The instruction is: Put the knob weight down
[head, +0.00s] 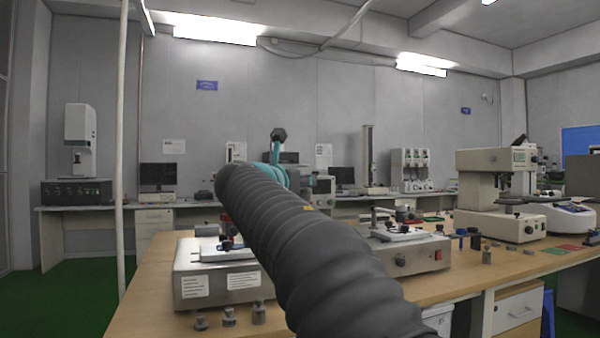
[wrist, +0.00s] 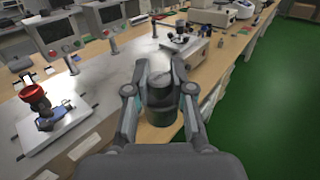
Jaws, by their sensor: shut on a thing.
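In the wrist view my gripper (wrist: 160,78) is shut on the knob weight (wrist: 160,100), a dark grey-green cylinder between its two fingers. The fingers stand on its left and right sides. In that view the weight lies over the wooden table's edge, with green floor to the right. I cannot tell its height above the table. In the head view my dark ribbed arm crosses the middle, and the fingers and the held weight cannot be made out.
Three small grey weights (head: 229,316) stand along the near edge of the wooden table (head: 160,312). A microscope-like machine (head: 497,190) stands farther right.

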